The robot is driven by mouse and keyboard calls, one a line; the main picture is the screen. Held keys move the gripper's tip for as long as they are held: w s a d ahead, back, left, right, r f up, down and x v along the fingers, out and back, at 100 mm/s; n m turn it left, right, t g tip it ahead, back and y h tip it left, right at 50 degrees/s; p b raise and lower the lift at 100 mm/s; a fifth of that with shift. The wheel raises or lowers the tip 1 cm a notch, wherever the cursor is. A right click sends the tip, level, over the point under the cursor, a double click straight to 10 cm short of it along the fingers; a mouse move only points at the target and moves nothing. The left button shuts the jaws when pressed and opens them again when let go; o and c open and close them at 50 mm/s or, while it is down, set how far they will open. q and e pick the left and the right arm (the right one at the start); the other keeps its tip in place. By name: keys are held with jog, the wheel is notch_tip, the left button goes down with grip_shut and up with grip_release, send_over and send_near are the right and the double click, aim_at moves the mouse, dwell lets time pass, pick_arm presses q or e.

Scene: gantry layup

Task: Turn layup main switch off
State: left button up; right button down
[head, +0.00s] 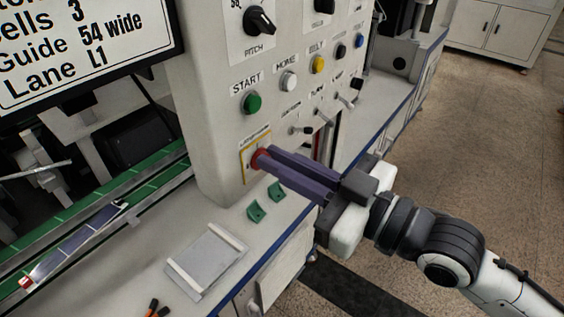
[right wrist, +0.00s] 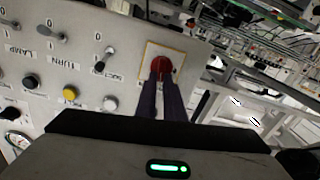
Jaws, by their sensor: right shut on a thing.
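The main switch is a red knob (head: 261,159) on a yellow-bordered plate (head: 247,168), low on the white control panel (head: 212,135). It also shows in the right wrist view as a red knob (right wrist: 161,66) on its plate (right wrist: 178,52). My right gripper (head: 268,162) reaches in from the right, its purple fingers shut on the red knob. In the right wrist view the fingertips (right wrist: 158,82) cover the knob's lower part. The knob's exact turn angle is hard to tell behind the fingers. My left gripper is out of view.
Above the switch are a green START button (head: 252,103), a white HOME button (head: 289,82), a yellow button (head: 318,64) and several small levers. Below are green clips (head: 257,212) and a grey tray (head: 207,262) on the bench. Open floor lies at the right.

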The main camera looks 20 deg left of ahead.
jog(key=shift+s+a+f+n+p, duration=0.15)
jog(key=shift+s+f+n, duration=0.1)
jog(key=shift+n, duration=2.45)
jog(key=shift+s+f+n+p, duration=0.1)
jog(key=shift+s+f+n, duration=0.15)
jog(key=shift+n, duration=2.45)
jog(key=shift+s+a+f+n+p, duration=0.15)
jog(key=shift+s+f+n, duration=0.1)
jog(key=shift+n, duration=2.45)
jog(key=c, duration=1.9)
grip_release()
jog(key=shift+w, duration=0.1)
jog(key=shift+o, duration=0.2)
jog(key=shift+d, duration=0.15)
jog(key=b+v, duration=0.1)
jog(key=v, duration=0.9)
